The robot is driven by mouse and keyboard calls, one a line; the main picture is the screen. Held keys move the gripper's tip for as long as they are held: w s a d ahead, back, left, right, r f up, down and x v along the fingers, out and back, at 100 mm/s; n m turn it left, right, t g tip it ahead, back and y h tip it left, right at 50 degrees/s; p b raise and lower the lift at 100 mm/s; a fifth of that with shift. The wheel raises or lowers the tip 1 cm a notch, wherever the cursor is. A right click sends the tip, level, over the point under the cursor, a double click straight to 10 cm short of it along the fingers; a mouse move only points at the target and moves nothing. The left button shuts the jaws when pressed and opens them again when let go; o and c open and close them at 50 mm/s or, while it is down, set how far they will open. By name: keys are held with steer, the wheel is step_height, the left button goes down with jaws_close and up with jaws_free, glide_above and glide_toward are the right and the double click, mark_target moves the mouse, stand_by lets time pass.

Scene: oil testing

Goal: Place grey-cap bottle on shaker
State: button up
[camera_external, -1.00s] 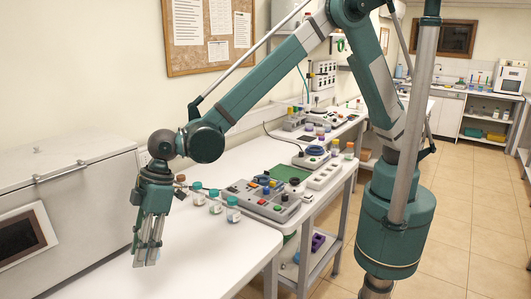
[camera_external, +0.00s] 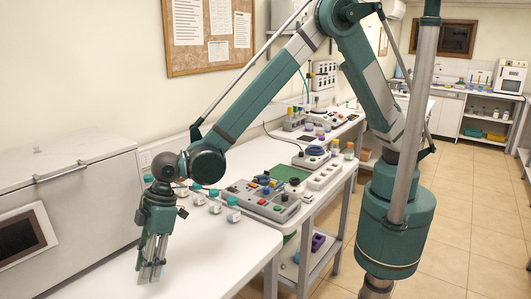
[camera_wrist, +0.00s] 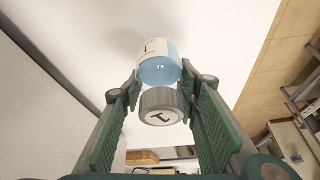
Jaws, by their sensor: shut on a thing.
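The grey-cap bottle (camera_wrist: 157,68) is clear with bluish contents and a white label. Its grey cap (camera_wrist: 160,107) faces the wrist camera. My gripper (camera_wrist: 160,84) is shut on it, with one green-padded finger on each side. In the external view my gripper (camera_external: 151,271) hangs fingers down over the front of the white bench, and the bottle is hard to make out there. A grey unit with coloured knobs (camera_external: 262,203) stands on the bench to the right. I cannot tell whether it is the shaker.
Several teal-capped bottles (camera_external: 233,210) stand between my gripper and the grey unit. A green mat (camera_external: 289,173) and a long pale block (camera_external: 325,176) lie beyond. A grey chest (camera_external: 90,215) is at the left. The front bench surface (camera_external: 215,255) is clear.

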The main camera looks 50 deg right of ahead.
steer(key=shift+f, duration=1.8)
steer(key=shift+f, duration=0.15)
steer(key=o, duration=1)
steer(key=shift+v, duration=6.15)
steer(key=shift+a, duration=0.1)
